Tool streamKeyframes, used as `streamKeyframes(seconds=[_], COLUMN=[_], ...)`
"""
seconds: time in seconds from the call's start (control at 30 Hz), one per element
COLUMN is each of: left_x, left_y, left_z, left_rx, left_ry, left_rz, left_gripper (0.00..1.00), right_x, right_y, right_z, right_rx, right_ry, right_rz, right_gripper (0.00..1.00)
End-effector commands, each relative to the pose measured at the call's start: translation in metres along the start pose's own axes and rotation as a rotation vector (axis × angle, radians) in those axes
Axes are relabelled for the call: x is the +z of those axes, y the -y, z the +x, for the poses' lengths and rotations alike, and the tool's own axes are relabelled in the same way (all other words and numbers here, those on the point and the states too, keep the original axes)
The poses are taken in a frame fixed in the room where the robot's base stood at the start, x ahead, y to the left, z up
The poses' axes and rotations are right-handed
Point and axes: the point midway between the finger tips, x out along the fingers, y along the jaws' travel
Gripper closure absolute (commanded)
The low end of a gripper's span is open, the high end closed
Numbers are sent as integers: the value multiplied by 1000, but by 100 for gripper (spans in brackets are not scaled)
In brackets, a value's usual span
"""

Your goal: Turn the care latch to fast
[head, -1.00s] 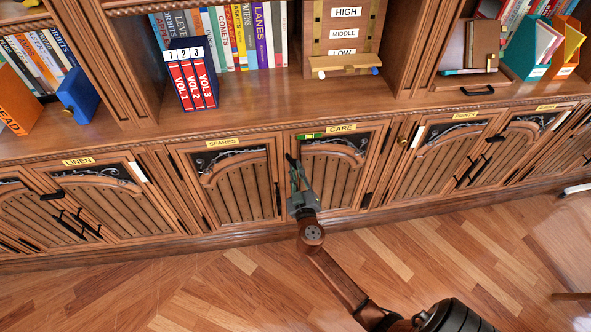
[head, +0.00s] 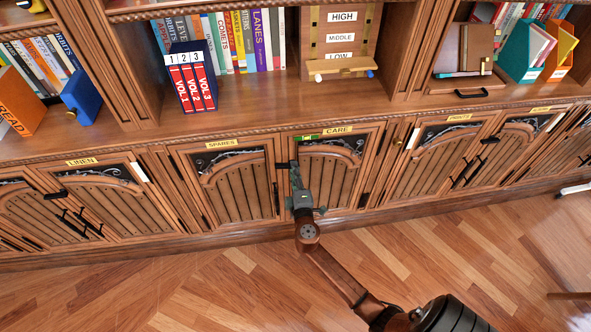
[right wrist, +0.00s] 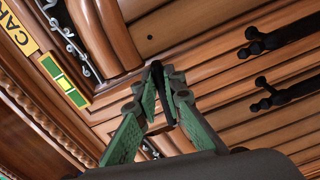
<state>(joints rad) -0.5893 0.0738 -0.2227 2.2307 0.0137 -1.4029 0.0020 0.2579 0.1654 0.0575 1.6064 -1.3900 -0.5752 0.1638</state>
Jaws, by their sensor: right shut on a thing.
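The CARE door (head: 326,178) is the closed cabinet door under the yellow CARE label (head: 338,130). A small green and yellow plate (head: 307,137) sits beside that label, and it also shows in the right wrist view (right wrist: 65,82). My right gripper (head: 294,168) is at the upper left edge of this door. In the right wrist view its green fingers (right wrist: 163,98) are closed around the dark care latch (right wrist: 157,78). The fingers hide much of the latch, so its exact setting is hard to tell. My left gripper is not in view.
Black handles (right wrist: 275,95) stand out from the doors close to the gripper. The SPARES door (head: 236,185) is to the left and the POINTS door (head: 437,165) to the right. The shelf above holds books and a HIGH/MIDDLE/LOW box (head: 340,35). The wooden floor (head: 200,285) in front is clear.

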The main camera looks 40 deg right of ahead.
Motion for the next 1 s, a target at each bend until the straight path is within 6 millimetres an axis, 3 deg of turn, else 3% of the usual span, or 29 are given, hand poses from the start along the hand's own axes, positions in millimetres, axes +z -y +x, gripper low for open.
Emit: streamKeyframes(seconds=[0.4,0.93,0.97,1.0], left_x=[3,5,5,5], left_y=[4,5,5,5], left_z=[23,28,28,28], left_rx=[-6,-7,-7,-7], left_ry=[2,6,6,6], left_rz=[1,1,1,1], left_gripper=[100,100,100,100], right_x=[-2,-2,-2,-2], right_y=[-1,0,0,0], right_z=[0,0,0,0], right_rx=[0,0,0,0], right_ry=[-4,-4,-4,-4], right_rz=[-186,-211,-211,-211], right_gripper=[100,100,90,87])
